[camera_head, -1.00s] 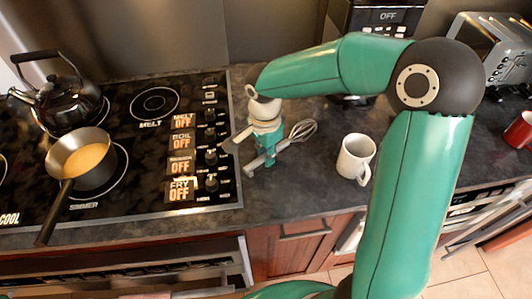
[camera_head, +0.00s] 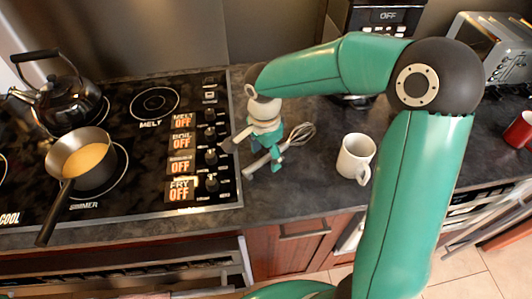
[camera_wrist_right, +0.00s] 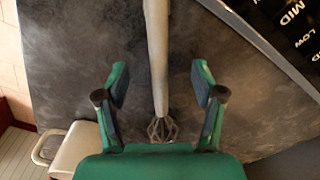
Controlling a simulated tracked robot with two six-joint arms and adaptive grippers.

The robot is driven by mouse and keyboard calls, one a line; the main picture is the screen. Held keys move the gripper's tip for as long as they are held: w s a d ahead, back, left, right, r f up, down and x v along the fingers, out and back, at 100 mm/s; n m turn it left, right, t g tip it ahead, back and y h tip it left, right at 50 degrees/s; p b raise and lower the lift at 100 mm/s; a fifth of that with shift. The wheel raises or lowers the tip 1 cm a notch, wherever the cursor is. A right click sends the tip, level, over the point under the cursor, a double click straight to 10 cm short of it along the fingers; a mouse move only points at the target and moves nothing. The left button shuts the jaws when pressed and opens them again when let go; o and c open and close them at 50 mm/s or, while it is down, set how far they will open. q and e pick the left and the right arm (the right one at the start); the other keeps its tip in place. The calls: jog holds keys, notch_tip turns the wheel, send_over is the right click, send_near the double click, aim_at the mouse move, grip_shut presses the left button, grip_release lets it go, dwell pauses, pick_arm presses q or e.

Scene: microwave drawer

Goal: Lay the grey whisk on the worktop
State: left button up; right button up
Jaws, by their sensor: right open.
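The grey whisk (camera_head: 258,164) appears to lie on the dark worktop (camera_head: 318,192), just right of the hob. Its wire head points up and right, toward the back. My right gripper (camera_head: 276,160) is low over the whisk. In the right wrist view the gripper (camera_wrist_right: 160,86) is open, with one finger on each side of the whisk handle (camera_wrist_right: 157,55) and a gap on both sides. The wire head is near the palm in that view. My right wrist partly covers the whisk in the head view. My left gripper is out of sight.
A white mug (camera_head: 355,158) stands right of the whisk. The hob (camera_head: 130,190) at left bears a saucepan (camera_head: 82,158) and a kettle (camera_head: 68,100). A toaster (camera_head: 497,50) and red mug (camera_head: 520,130) are far right. Worktop between whisk and white mug is clear.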

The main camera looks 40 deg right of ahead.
jog(key=shift+o, duration=1)
notch_tip(320, 180, up, 12)
jog(key=shift+a, duration=0.15)
